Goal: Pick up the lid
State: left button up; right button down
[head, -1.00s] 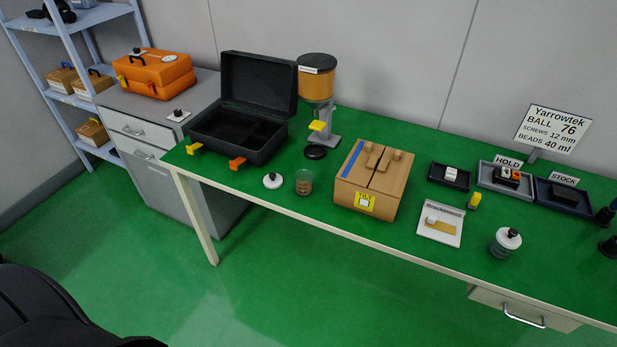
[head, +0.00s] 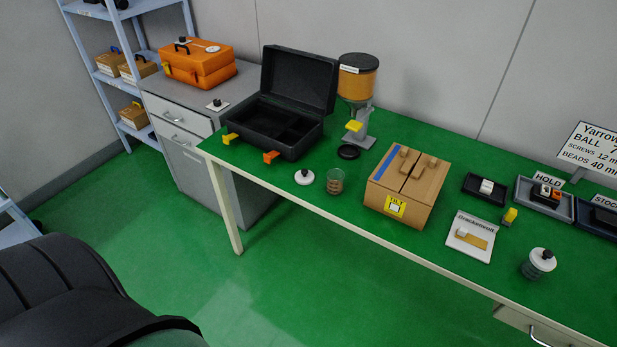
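A small white round lid with a black knob (head: 304,177) lies flat on the green bench top near its front edge. It is just left of a clear jar (head: 335,181) with brown contents, and the jar looks uncovered. A flat black disc (head: 349,152), perhaps another lid, lies behind the jar at the foot of the dispenser. A second jar (head: 539,263), at the right, has a similar white top with a black knob on it. Neither of my grippers is in view.
An open black case (head: 290,110) with orange and yellow latches stands behind the lid. A dispenser (head: 357,90) stands behind the jar. A cardboard box (head: 408,187) is to the right. A black chair (head: 80,295) fills the lower left. The floor before the bench is clear.

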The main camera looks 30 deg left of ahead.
aim_at(303, 176)
jog(key=k+j+z, duration=0.3)
jog(key=j, duration=0.3)
jog(key=k+j+z, duration=0.3)
jog(key=k+j, duration=0.15)
